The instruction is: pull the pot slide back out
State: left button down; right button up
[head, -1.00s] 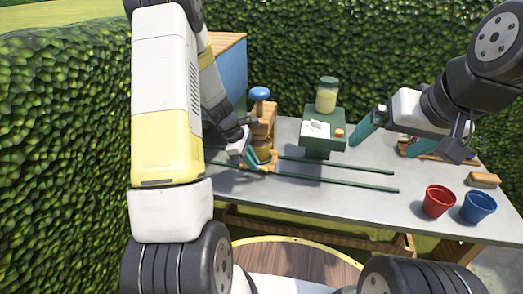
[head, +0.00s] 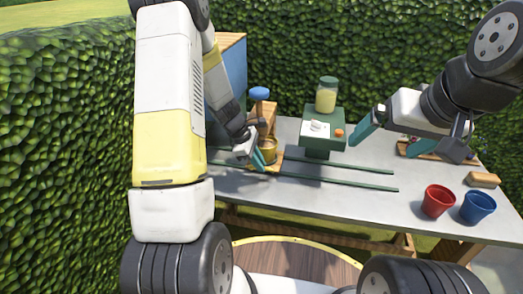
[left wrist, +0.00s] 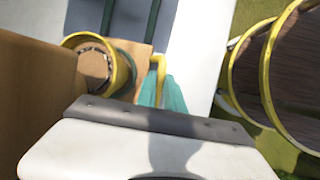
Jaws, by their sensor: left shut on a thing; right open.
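The pot slide is a small wooden tray (head: 277,165) on two dark green rails (head: 345,180). A yellow pot (head: 269,151) stands on it; the left wrist view shows the pot's yellow rim (left wrist: 128,68) around brown contents. My left gripper (head: 259,160) is shut on the slide's yellow handle (left wrist: 157,66), with its teal fingers in front of the pot. Part of the slide and handle is hidden behind the fingers. My right gripper (head: 368,129) is open and away from the slide, to the right of the green stand.
A wooden frame with a blue knob (head: 260,93) stands behind the pot. A green stand (head: 322,132) bears a jar (head: 327,95). Red (head: 438,200) and blue (head: 478,207) pots stand at the table's right front. The rails are clear to the right of the slide.

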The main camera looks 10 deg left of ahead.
pick_arm(q)
jog(key=d, duration=1.2)
jog(key=shift+s+d+r, duration=0.1)
jog(key=shift+s+d, duration=0.05)
jog(key=shift+d, duration=0.1)
jog(key=c, duration=1.5)
grip_release()
jog(key=shift+o, duration=0.2)
jog(key=v, duration=0.7)
jog(key=shift+a+r, duration=0.2)
jog(key=shift+r, duration=0.15)
jog(key=shift+c, duration=0.2)
